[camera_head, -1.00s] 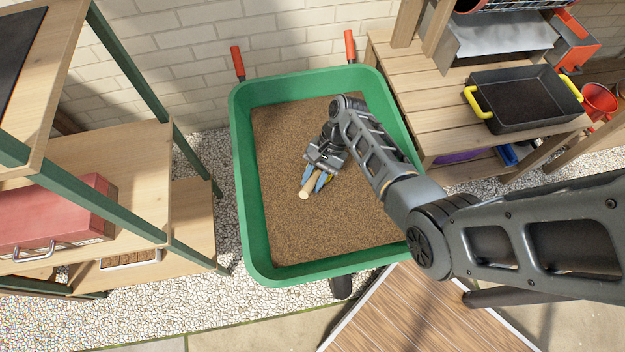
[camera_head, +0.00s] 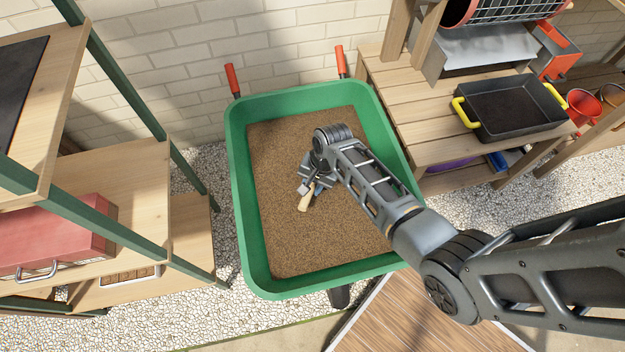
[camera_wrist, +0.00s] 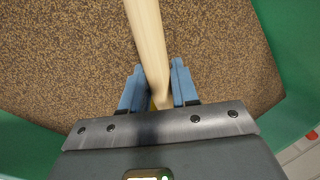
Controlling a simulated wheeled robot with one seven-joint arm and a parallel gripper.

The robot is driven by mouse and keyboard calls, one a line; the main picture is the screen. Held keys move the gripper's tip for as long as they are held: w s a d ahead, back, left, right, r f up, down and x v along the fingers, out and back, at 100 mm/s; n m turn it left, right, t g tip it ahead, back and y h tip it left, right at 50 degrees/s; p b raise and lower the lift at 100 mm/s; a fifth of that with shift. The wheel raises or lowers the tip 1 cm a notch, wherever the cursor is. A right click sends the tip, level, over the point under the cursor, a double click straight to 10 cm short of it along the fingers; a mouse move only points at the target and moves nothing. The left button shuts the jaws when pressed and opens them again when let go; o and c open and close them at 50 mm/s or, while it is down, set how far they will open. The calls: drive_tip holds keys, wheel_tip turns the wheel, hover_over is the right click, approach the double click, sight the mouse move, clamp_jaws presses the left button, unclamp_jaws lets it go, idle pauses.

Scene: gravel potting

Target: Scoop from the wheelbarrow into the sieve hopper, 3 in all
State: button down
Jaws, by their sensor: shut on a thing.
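The green wheelbarrow (camera_head: 240,190) holds a broad bed of brown gravel (camera_head: 275,150). My gripper (camera_head: 312,190) is over this bed, left of its middle, and is shut on the pale wooden handle (camera_head: 304,202) of a tool. In the wrist view the handle (camera_wrist: 149,40) runs from between the blue fingers (camera_wrist: 158,88) up out of the picture. The tool's scoop end is not visible in either view. The sieve hopper seems to be the grey metal part (camera_head: 490,45) below the wire drum (camera_head: 500,10) at the top right.
A black tray (camera_head: 508,105) with yellow handles stands on the wooden bench at right. Red buckets (camera_head: 583,104) are beyond it. A wooden shelf with green posts (camera_head: 140,90) and a red box (camera_head: 50,228) stands at left. A brick wall is behind the wheelbarrow.

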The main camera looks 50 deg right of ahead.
drive_tip(key=shift+h, duration=0.7)
drive_tip(key=shift+s+a+r+p, duration=0.1)
drive_tip(key=shift+a+r+p, duration=0.2)
drive_tip(key=shift+r+p, duration=1.05)
drive_tip(key=shift+s+a+r+p, duration=0.15)
drive_tip(key=shift+a+r+p, duration=0.1)
drive_tip(key=shift+r+p, duration=1.05)
drive_tip(key=shift+s+a+r+p, duration=0.1)
drive_tip(key=shift+a+r+p, duration=0.2)
drive_tip(key=shift+r+p, duration=1.05)
drive_tip(key=shift+s+a+r+t+p, duration=0.1)
drive_tip(key=shift+a+r+t+p, duration=0.05)
drive_tip(key=shift+r+p, duration=0.35)
drive_tip(key=shift+a+r+t+p, duration=0.15)
drive_tip(key=shift+r+p, duration=0.15)
drive_tip(key=shift+r, duration=0.3)
